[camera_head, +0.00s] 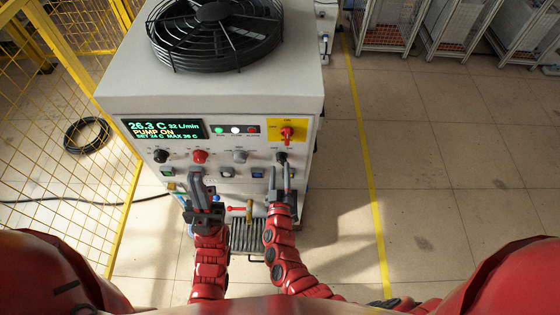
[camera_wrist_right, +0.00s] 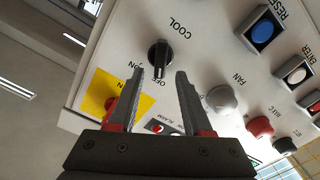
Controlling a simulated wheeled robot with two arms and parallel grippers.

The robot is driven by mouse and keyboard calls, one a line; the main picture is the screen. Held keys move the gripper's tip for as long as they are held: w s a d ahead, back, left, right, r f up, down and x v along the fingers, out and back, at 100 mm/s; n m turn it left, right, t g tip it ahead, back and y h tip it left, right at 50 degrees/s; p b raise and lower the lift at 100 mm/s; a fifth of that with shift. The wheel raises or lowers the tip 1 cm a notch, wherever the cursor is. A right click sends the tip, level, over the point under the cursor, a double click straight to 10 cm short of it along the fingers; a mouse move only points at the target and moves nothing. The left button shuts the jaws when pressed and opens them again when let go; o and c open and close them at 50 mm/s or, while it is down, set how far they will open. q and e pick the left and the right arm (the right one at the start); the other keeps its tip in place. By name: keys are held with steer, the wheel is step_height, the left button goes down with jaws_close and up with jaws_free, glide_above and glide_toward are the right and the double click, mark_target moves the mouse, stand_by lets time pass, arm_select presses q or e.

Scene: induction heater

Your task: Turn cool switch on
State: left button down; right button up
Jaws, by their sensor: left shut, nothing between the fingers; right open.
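The cool switch is a black rotary knob (camera_wrist_right: 158,54) under the COOL label in the right wrist view. Its ridge points roughly toward the OFF label; ON is beside that. In the head view it is the rightmost knob (camera_head: 281,157) on the heater's front panel. My right gripper (camera_head: 279,170) is open just below it. In the wrist view the right gripper's fingers (camera_wrist_right: 161,75) are spread, with the knob in line with the gap, just beyond the tips. I cannot tell whether they touch it. My left gripper (camera_head: 196,176) is shut and empty, below the red knob (camera_head: 200,157).
A grey fan knob (camera_head: 240,156) is left of the cool switch. A red switch on a yellow plate (camera_head: 288,131) is above it. The display (camera_head: 162,130) reads PUMP ON. A valve with a red handle (camera_head: 237,209) sits low between my arms. Floor to the right is clear.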

mark_target(280, 162)
steer(key=shift+w, duration=1.5)
jaws_close()
